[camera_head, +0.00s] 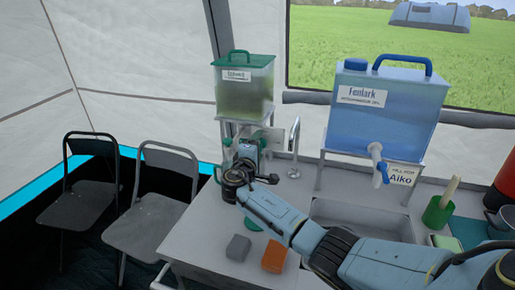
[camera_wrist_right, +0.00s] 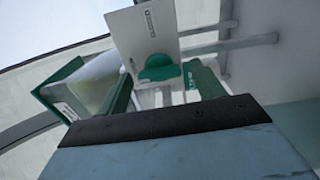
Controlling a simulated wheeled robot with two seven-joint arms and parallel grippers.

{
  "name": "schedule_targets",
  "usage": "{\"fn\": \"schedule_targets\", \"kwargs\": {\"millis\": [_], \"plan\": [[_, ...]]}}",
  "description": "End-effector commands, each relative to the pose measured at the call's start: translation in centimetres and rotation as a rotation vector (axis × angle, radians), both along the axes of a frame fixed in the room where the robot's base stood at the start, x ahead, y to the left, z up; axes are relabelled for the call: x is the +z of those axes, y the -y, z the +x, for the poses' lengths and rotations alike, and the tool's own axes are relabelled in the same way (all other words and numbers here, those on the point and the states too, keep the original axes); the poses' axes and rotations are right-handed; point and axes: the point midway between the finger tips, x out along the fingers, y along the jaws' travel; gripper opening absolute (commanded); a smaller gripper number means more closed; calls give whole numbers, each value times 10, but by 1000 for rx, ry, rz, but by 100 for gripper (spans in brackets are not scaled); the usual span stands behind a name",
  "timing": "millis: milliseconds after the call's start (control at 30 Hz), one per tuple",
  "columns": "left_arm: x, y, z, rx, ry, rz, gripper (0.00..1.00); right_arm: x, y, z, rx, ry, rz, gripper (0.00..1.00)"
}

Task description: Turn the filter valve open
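The filter container (camera_head: 244,92), a clear tank with a green lid, stands on a raised stand at the back of the counter. Below it, my right gripper (camera_head: 230,157) reaches in from the right, with green fingers apart. In the right wrist view, my right gripper (camera_wrist_right: 163,88) shows two green fingers with a gap between them. A green valve handle (camera_wrist_right: 158,68) appears between the fingertips, in front of a white plate (camera_wrist_right: 150,35). I cannot tell whether a finger touches it. In the head view the valve is mostly hidden by my gripper. My left gripper is out of view.
A blue water tank (camera_head: 385,105) with a tap (camera_head: 378,165) stands to the right above the sink (camera_head: 360,215). A grey block (camera_head: 238,248) and an orange block (camera_head: 274,256) lie on the counter (camera_head: 195,240). Two folding chairs (camera_head: 150,205) stand left.

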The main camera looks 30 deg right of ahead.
Motion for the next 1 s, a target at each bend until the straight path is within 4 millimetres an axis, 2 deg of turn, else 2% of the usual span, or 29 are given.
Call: {"fn": "schedule_targets", "kwargs": {"millis": [367, 533, 800, 1000], "plan": [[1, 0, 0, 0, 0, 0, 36, 0, -6, -4, 2, 2, 3, 67], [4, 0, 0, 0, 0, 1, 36, -1, -25, -21, 4, 0, 6, 67], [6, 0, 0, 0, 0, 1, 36, -1, -72, -61, 2, 0, 4, 67], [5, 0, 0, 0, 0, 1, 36, -1, -95, -80, 2, 0, 3, 67]]}}
